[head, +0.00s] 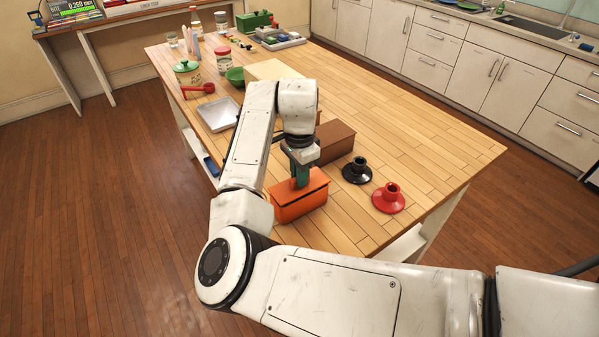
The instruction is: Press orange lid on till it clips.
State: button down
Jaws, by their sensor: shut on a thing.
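An orange box with an orange lid (298,190) stands near the front edge of the wooden table. The lid sits on top of the box body (301,208); a dark line shows between them, and I cannot tell whether the lid is clipped. My gripper (300,182) points down at the middle of the lid, with green at its fingers. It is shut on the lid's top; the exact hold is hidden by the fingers. Part of the lid's far side is behind my gripper.
A brown box (336,141) stands just behind the orange box. A black flanged piece (357,170) and a red one (388,197) lie to the right. A grey tray (217,114) and a green-lidded pot (187,73) are at the left. The table's right side is clear.

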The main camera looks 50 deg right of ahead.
jog(key=shift+f, duration=0.45)
jog(key=c, duration=1)
grip_release()
notch_tip(320, 180, up, 5)
jog(key=p, duration=0.3)
jog(key=shift+p, duration=0.3)
notch_tip(320, 180, up, 11)
jog(key=shift+f+b, duration=0.1)
jog(key=shift+b, duration=0.85)
